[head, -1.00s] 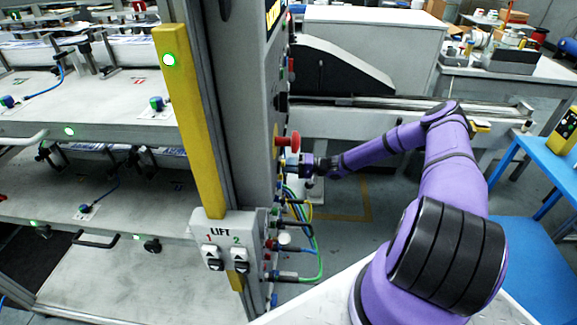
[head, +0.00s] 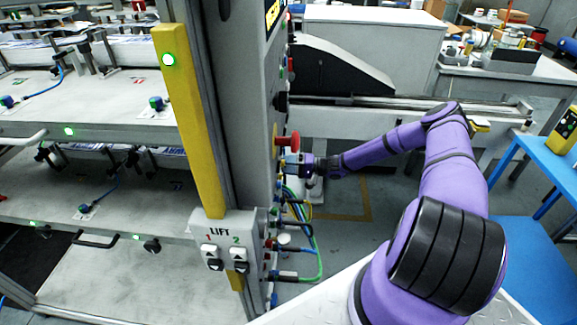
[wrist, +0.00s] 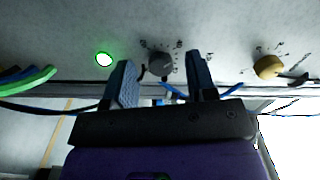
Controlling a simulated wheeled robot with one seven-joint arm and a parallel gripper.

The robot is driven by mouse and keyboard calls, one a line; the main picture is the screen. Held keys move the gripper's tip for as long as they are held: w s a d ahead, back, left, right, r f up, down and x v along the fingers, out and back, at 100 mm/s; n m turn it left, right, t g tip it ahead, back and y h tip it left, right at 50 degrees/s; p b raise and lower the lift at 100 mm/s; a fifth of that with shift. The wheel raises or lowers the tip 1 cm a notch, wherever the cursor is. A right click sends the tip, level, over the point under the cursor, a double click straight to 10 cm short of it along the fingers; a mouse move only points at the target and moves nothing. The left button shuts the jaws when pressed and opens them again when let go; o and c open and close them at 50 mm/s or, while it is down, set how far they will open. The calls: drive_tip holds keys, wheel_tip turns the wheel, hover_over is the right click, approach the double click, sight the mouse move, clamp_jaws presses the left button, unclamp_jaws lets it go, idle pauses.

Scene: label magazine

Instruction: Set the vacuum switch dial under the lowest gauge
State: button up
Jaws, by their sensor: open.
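A dark round dial (wrist: 160,66) with small markings around it sits on the grey panel in the wrist view. My gripper (wrist: 160,62) is open, one blue fingertip on each side of this dial. A gap shows between the dial and each finger; I cannot tell whether the fingertips reach the panel. In the head view my gripper (head: 291,161) is at the side face of the grey column (head: 245,120), just below a red mushroom button (head: 289,141). The dial is hidden there. No gauge can be made out in either view.
A yellow knob (wrist: 268,66) is right of the dial, and a lit green lamp (wrist: 104,59) is left. Coloured hoses (head: 312,245) hang just below my gripper in the head view. A lift switch box (head: 228,245) is on the column's front.

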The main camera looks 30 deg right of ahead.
drive_tip(key=v, duration=1)
drive_tip(key=shift+s+d, duration=0.25)
drive_tip(key=shift+d, duration=0.05)
